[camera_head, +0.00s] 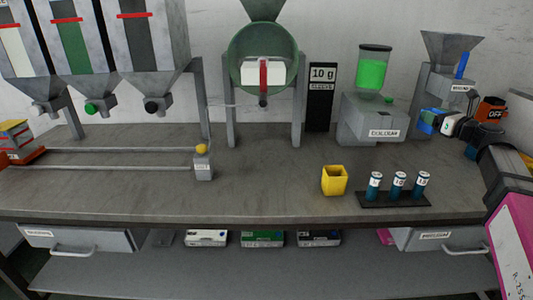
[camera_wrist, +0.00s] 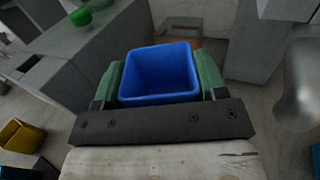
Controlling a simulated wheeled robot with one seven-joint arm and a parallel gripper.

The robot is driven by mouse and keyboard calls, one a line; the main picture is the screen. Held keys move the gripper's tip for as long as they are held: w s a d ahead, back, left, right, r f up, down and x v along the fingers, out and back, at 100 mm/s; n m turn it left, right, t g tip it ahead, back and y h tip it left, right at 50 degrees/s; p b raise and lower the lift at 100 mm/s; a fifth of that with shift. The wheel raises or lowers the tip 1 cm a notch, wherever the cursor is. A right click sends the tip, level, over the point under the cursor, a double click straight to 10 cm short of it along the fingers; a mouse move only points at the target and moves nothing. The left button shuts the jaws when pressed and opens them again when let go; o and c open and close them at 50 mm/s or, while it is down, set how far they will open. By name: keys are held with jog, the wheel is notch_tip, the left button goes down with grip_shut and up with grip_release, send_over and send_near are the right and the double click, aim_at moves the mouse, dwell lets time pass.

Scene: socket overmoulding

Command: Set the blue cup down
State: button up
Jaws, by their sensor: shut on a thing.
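The blue cup (camera_wrist: 160,75) is a square, open-topped cup, seen from above in the wrist view, and its visible inside looks empty. My gripper (camera_wrist: 161,82) is shut on it, with a green finger against each side. In the head view the blue cup (camera_head: 425,122) shows small at the right, in front of the hopper machine, partly hidden by my gripper (camera_head: 432,122). It looks held near the machine's lower front. Whether its underside touches anything is hidden.
A yellow cup (camera_head: 334,181) stands near the front of the bench (camera_head: 250,185), beside a black rack (camera_head: 395,200) with three vials. The colour dispenser (camera_head: 372,120) with green contents stands left of the hopper machine (camera_head: 445,85). The bench middle is clear.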

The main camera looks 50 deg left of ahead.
jog(key=shift+w+a+f, duration=0.1)
jog(key=shift+a+f, duration=0.1)
jog(key=shift+f, duration=0.3)
jog(key=shift+a+f, duration=0.15)
jog(key=shift+f, duration=0.35)
jog(key=w+d+f, duration=0.4)
jog(key=w+d, duration=0.1)
jog(key=w+d+f, duration=0.3)
jog(key=shift+w+d, duration=0.1)
jog(key=shift+w, duration=0.05)
jog(key=shift+f, duration=2)
jog(key=shift+f, duration=0.1)
jog(key=o, duration=0.9)
jog(key=v, duration=1.2)
